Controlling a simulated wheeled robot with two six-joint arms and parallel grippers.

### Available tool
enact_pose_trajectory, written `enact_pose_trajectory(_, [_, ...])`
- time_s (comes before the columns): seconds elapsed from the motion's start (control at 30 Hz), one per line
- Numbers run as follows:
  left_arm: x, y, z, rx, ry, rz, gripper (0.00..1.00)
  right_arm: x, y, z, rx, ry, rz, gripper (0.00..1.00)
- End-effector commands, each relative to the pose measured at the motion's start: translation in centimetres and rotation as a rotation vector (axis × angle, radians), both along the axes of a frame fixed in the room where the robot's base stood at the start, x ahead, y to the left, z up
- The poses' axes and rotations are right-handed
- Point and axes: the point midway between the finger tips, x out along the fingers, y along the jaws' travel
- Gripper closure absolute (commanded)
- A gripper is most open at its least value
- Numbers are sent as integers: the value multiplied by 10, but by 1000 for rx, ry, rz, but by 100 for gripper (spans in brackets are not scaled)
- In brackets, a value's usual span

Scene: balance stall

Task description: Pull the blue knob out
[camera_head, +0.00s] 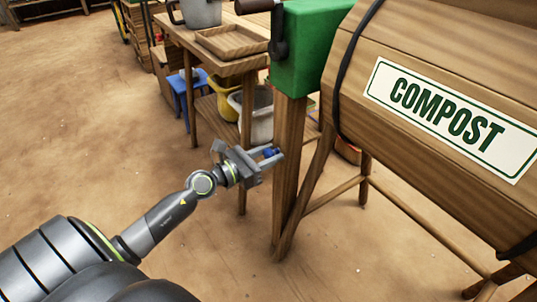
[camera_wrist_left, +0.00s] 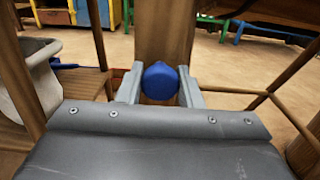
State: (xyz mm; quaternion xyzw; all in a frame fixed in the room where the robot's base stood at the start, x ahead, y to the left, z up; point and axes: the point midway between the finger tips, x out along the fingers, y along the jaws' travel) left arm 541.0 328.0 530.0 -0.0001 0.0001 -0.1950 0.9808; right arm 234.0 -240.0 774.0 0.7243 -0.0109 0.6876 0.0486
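The blue knob (camera_wrist_left: 160,80) is rounded and sits against the front of a wooden post (camera_head: 289,170). In the head view only a little of the knob (camera_head: 271,152) shows between the fingers. My left gripper (camera_wrist_left: 160,88) has one finger on each side of the knob, and both fingertips appear to touch it. The left gripper (camera_head: 267,156) reaches the post from the left in the head view. My right gripper is in neither view.
A wooden compost drum (camera_head: 430,65) on a legged frame stands at the right. A green box with a crank (camera_head: 310,45) tops the post. A wooden table (camera_head: 215,62) with a tray stands behind. Bare ground (camera_head: 90,130) lies open at the left.

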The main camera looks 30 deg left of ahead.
Motion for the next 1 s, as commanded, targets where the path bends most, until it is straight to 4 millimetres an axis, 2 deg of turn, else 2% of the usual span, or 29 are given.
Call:
enact_pose_trajectory(0.03, [0,0,0,0,0,0,79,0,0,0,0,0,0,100])
enact_pose_trajectory(0.2, [0,0,0,0,0,0,100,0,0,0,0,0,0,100])
enact_pose_trajectory(0.37, [-3,2,-1,2,1,0,100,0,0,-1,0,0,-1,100])
enact_pose_trajectory(0.63, [-30,13,-1,4,1,0,100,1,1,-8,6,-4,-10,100])
enact_pose_trajectory(0.93, [-33,13,-1,0,3,0,100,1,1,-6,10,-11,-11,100])
enact_pose_trajectory(0.97, [-33,13,-1,0,3,0,66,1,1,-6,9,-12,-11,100])
enact_pose_trajectory(1.0, [-33,13,-1,0,3,0,61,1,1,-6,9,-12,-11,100])
